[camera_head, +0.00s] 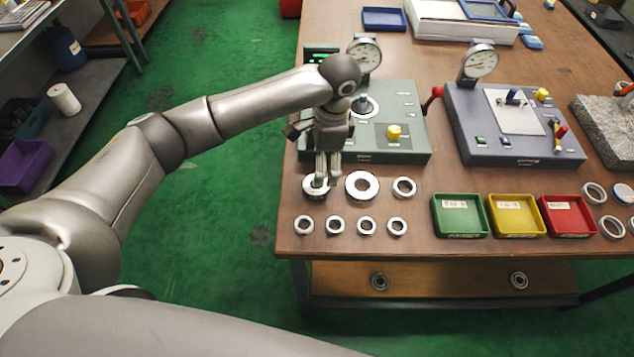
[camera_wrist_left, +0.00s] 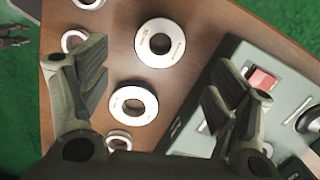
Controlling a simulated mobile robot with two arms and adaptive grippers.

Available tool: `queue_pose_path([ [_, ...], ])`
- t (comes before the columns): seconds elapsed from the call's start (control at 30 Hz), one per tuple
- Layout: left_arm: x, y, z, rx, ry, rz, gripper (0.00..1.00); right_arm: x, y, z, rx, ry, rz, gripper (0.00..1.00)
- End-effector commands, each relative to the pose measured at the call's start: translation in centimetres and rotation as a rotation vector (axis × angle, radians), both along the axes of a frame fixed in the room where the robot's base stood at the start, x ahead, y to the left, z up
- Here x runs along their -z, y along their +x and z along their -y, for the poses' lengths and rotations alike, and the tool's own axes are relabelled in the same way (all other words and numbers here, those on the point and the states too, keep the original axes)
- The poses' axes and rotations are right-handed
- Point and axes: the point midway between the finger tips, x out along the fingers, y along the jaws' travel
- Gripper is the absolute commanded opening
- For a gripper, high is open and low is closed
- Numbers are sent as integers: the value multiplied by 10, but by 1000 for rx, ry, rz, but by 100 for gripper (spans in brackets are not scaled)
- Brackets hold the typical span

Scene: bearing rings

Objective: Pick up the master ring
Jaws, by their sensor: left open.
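My left gripper (camera_head: 328,178) is open and empty, pointing down at the ring area near the table's left front edge. In the wrist view its spread fingers (camera_wrist_left: 158,72) are above the rings, and none is between them in a grip. A wide steel ring (camera_head: 361,187) with dark marks lies flat; it also shows in the wrist view (camera_wrist_left: 143,46). A second marked ring (camera_head: 312,192), slightly smaller, lies flat beneath the gripper, partly hidden in the head view but clear in the wrist view (camera_wrist_left: 116,104). I cannot tell which is the master ring. My right gripper is out of view.
A thinner ring (camera_head: 404,180) and several small rings (camera_head: 366,219) lie nearby. A green gauge stand (camera_head: 410,145) stands close behind the gripper; a blue-grey one (camera_head: 530,153) stands farther right. Green (camera_head: 459,235), yellow (camera_head: 517,233) and red (camera_head: 570,233) trays line the front.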

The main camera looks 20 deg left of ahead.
Motion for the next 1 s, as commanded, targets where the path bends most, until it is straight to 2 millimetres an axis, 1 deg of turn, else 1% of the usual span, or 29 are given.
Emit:
queue_pose_path([
  [0.03, 7, -1, -1, -1, 0, -1, 82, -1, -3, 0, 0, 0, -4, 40],
  [0.1, 15, -1, -2, 0, 1, 0, 82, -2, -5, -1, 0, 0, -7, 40],
  [0.27, 26, -2, -3, 0, 0, 0, 82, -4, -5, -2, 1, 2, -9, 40],
  [0.37, 38, -3, -5, 0, 2, -1, 82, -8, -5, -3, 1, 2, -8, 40],
  [0.5, 60, -5, -7, -1, 1, 0, 82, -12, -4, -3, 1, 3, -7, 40],
  [0.6, 70, -5, -8, 0, 0, 1, 82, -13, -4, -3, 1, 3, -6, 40],
  [0.7, 73, -5, -8, 1, -1, 3, 82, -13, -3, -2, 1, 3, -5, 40],
  [0.87, 74, -5, -8, 1, 0, 3, 82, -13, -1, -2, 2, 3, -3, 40],
  [1.0, 73, -5, -8, 1, -1, 3, 66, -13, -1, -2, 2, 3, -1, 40],
])
